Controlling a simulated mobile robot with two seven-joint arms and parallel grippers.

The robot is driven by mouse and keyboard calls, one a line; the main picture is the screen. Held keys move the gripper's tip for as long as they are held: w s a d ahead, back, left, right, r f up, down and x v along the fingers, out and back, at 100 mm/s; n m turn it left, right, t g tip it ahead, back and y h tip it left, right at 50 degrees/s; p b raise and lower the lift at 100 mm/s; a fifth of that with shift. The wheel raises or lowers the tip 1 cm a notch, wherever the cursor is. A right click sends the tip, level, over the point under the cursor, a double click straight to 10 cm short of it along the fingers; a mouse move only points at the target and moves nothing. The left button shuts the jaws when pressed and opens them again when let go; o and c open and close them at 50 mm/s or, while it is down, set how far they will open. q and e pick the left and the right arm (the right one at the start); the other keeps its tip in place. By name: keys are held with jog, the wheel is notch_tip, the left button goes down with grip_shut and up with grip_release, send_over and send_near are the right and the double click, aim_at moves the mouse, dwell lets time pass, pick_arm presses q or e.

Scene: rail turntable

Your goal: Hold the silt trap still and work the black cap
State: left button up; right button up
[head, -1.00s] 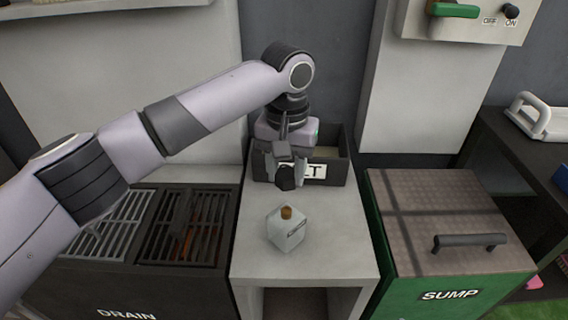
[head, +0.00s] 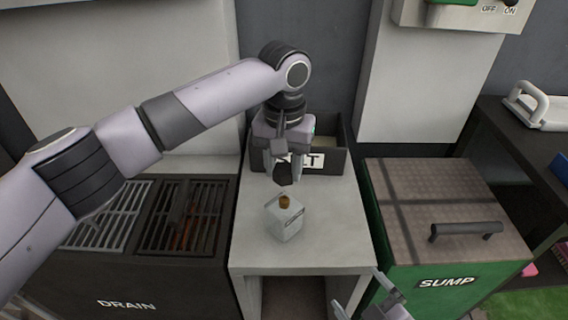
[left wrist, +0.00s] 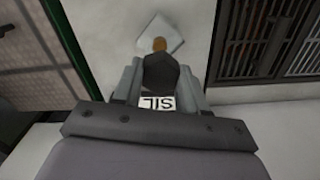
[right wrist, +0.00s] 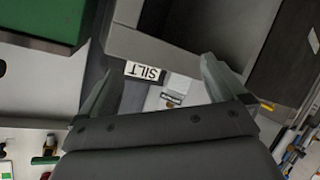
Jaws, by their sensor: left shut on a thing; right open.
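The silt trap (head: 285,222) is a small pale grey block with an orange-brown neck (head: 284,201) on top. It stands on the light bench (head: 300,255), and it also shows in the left wrist view (left wrist: 160,32). My left gripper (head: 282,160) is above and behind it, shut on the black cap (head: 283,175). The cap is clear of the neck, held in the air; it is large in the left wrist view (left wrist: 160,74). My right gripper (head: 372,299) is open and empty, low at the front right of the bench, apart from the trap.
An open dark box with a SILT label (head: 308,161) stands at the back of the bench. A drain with dark grates (head: 112,218) lies left. A green sump box with a handled lid (head: 435,195) stands right. The bench top around the trap is clear.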

jog(key=w+a+r+n+t+y, duration=0.25)
jog(key=a+r+n, duration=0.2)
jog(key=n, duration=0.35)
jog(key=n+g+y, duration=0.2)
jog(key=n+y, duration=0.4)
jog(key=n, duration=2)
send_near(278, 206)
jog(key=shift+s+d+f, duration=0.1)
jog(key=shift+d+f, duration=0.1)
jog(key=shift+f, duration=0.25)
jog(key=shift+s+d+f, duration=0.15)
jog(key=shift+d+f, duration=0.05)
jog(key=shift+f, duration=0.2)
jog(key=shift+w+d+f+n, duration=0.2)
jog(key=shift+w+d+n, duration=0.15)
jog(key=shift+w+n, duration=0.15)
jog(key=shift+w, duration=0.1)
jog(key=x, duration=1.1)
jog(key=shift+w+a, duration=0.15)
jog(key=shift+a, duration=0.25)
